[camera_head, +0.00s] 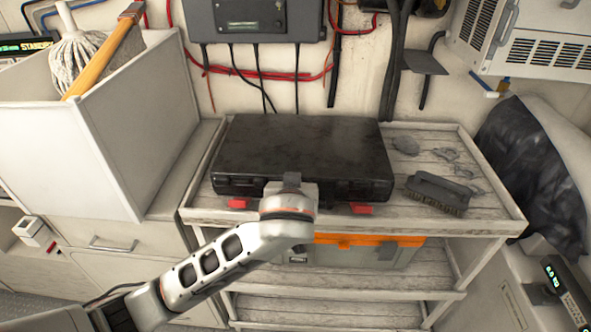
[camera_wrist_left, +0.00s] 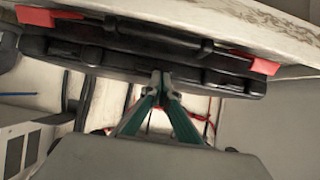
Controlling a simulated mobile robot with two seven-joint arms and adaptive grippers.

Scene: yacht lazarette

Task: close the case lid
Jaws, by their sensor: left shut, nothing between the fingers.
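The black case (camera_head: 305,150) lies on the top shelf of the cart, its lid down flat over the base. I cannot tell whether the seam is fully flush. Two red latches, a left one (camera_head: 238,203) and a right one (camera_head: 361,209), stick out at its front edge. My left gripper (camera_head: 292,180) is at the middle of the case's front edge, shut and empty, partly hiding that edge. In the left wrist view the fingertips (camera_wrist_left: 160,84) are together close to the case front (camera_wrist_left: 115,50); contact is unclear. My right gripper is out of view.
The wooden cart (camera_head: 499,213) holds a dark brush (camera_head: 438,194) and several grey stone-like pieces right of the case. An orange-and-grey box (camera_head: 368,249) sits on the shelf below. A white bin (camera_head: 150,130) with a mop stands left; a black bag (camera_head: 530,180) is right.

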